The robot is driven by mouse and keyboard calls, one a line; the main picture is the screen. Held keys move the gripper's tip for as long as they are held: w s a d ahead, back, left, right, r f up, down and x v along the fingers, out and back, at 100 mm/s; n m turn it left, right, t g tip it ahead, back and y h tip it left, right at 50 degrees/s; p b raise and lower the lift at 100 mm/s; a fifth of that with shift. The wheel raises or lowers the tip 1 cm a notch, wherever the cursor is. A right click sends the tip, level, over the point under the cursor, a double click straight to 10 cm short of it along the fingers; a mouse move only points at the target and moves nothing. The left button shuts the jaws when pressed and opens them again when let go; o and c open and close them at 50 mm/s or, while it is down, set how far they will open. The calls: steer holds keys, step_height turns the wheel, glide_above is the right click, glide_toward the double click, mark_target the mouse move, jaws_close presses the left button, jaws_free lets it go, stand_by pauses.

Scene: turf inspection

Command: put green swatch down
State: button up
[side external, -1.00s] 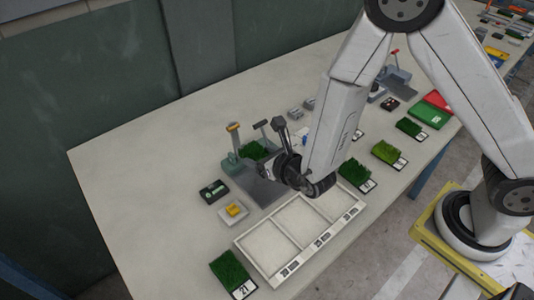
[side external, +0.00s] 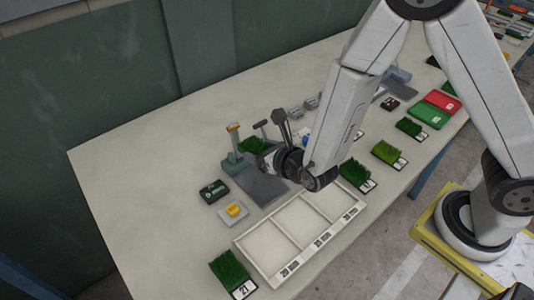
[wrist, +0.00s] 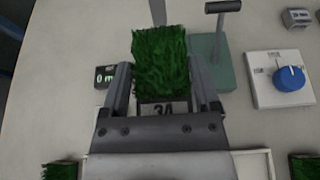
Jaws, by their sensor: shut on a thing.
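The green swatch (wrist: 160,62) is a square of dark green turf with a label, apparently 34, along its near edge. My gripper (wrist: 161,82) is shut on it, one finger at each side, in the wrist view. In the side external view the swatch (side external: 252,146) is held above the grey plate (side external: 266,187), by the teal-based stand (side external: 233,162). The swatch's underside is hidden, and my wrist covers part of the area beside it.
A white tray (side external: 241,244) with three empty compartments lies in front. A green swatch (side external: 228,267) labelled 21 is at its left; others line the right. A black display device (side external: 214,191) and yellow-knobbed box (side external: 233,211) stand left of the plate. The far left table is clear.

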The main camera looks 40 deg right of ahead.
steer(key=w+d+r+m+h, duration=0.1)
steer(key=w+d+r+h, duration=0.1)
steer(key=d+r, duration=0.5)
steer(key=w+d+r+m+h, duration=0.1)
steer(key=d+r+m+h, duration=0.1)
steer(key=d+r, duration=0.5)
steer(key=shift+w+r+g, duration=0.4)
steer(key=shift+r, duration=0.45)
steer(key=s+a+f+n+y, duration=0.1)
steer(key=a+f, duration=0.3)
steer(key=f, duration=0.1)
steer(key=s+a+f+n+y, duration=0.1)
steer(key=a+f, duration=0.4)
steer(key=s+a+f+n+y, duration=0.1)
steer(key=a+f+y, duration=0.1)
steer(key=a+f, duration=0.3)
steer(key=shift+s+f+t, duration=0.35)
steer(key=shift+s+t, duration=0.05)
steer(key=shift+f, duration=0.1)
steer(key=shift+f, duration=2.85)
